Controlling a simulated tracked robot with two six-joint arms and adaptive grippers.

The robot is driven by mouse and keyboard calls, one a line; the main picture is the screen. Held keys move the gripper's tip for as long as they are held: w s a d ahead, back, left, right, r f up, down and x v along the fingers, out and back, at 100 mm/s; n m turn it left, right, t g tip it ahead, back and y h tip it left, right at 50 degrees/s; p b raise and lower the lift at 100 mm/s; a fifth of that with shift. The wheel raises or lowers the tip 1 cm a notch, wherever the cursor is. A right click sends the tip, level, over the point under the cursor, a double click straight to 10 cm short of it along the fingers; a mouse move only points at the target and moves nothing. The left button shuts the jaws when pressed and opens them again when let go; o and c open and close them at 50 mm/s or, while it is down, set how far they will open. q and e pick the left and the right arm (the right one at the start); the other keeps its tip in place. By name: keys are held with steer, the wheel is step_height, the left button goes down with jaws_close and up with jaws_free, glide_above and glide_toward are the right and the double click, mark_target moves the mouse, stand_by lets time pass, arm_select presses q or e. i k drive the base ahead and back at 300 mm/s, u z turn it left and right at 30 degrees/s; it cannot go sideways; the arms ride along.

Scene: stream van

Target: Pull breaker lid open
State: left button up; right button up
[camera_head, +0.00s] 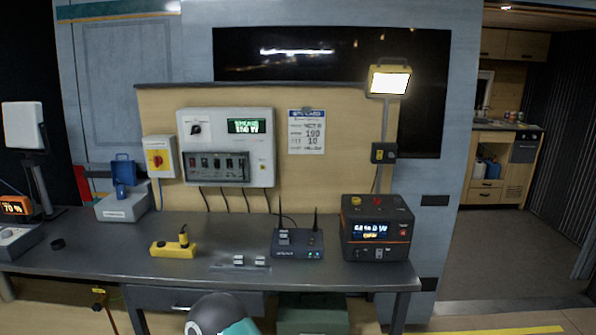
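The breaker panel (261,125) is a pale grey box on the wooden backboard above the bench, with a dial at its upper left and a green display at its upper right. Across its lower half, a grey breaker lid (217,179) appears to lie flat over a row of dark breaker switches, which show through or within it. It looks shut, though the small size makes its edges hard to tell. Neither of my gripper's fingertips shows. A dark rounded part with teal at the bottom edge looks like part of my own arm.
The dark bench (130,240) runs below the panel. On it stand a yellow power strip (173,250), a router with antennas (298,245), a black-orange power station (377,232) and a grey box with a blue latch (122,207).

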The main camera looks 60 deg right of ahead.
mark_target(215, 169)
steer(key=u, duration=0.8)
steer(key=i, duration=0.1)
steer(key=z, duration=2.1)
steer(key=i, duration=1.15)
steer(key=u, duration=0.25)
